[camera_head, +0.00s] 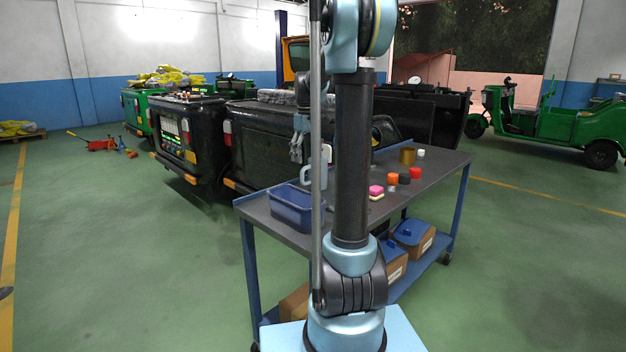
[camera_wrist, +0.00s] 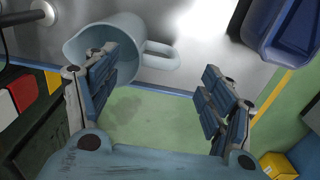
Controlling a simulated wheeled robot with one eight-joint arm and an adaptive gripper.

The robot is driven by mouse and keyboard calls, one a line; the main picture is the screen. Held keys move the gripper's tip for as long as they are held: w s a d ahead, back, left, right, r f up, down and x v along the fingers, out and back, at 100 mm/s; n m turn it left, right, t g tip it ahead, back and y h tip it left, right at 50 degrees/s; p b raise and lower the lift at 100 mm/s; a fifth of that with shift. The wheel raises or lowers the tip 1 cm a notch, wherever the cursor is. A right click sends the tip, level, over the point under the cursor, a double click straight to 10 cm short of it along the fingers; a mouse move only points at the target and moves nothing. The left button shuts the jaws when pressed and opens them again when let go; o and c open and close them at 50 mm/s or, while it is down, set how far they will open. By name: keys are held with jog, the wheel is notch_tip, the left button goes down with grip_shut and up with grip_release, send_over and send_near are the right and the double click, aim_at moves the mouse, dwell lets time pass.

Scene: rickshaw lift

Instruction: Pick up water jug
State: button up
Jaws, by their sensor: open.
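The water jug (camera_wrist: 118,38) is pale grey-blue with a wide open mouth and a loop handle (camera_wrist: 172,60). In the wrist view it is at the upper left, its mouth towards the left. In the head view the jug (camera_head: 306,178) stands on the dark table, partly hidden by my arm. My gripper (camera_wrist: 155,98) is open and empty. Its left finger overlaps the jug's lower edge in the wrist view; its right finger is to the right of the handle. I cannot tell whether anything touches. In the head view my gripper (camera_head: 297,150) hangs above and slightly left of the jug.
A blue bin (camera_head: 291,222) sits on the table (camera_head: 345,203) in front of the jug; the bin (camera_wrist: 262,45) is at upper right in the wrist view. Small coloured items, including a pink block (camera_head: 376,190), lie farther right. A black rickshaw (camera_head: 262,145) stands close behind.

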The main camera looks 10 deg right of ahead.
aim_at(313, 175)
jog(key=shift+w+f, duration=0.15)
jog(key=shift+f, duration=4.95)
jog(key=c, duration=1.4)
